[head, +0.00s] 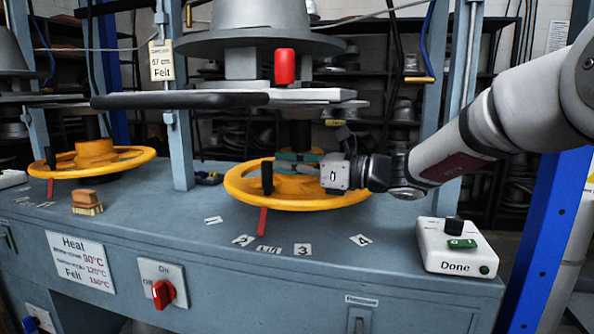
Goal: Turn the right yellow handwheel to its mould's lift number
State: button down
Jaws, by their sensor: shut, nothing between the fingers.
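The right yellow handwheel (340,199) lies flat on the blue-grey bench under the right press. Its black knob (267,178) stands upright at the left of the rim. A red pointer (262,221) hangs at the front left, between the number label 2 (242,241) and the label 3 (302,250), close to a small "Lift" label (268,249). A label 4 (361,239) is farther right. My gripper (288,161) is shut and empty over the wheel, right of the knob and apart from it. The grey mould (245,15) sits above; I see no lift number on it.
A tag reading "Felt" (161,61) hangs at the left post. A black lever bar (180,101) crosses above the wheel. A Done box (458,247) is at the right. A brush (87,202) and the left yellow handwheel (120,156) are left.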

jog(key=shift+a, duration=0.1)
jog(key=shift+p+x, duration=0.65)
jog(key=shift+x, duration=0.55)
jog(key=shift+s, duration=0.15)
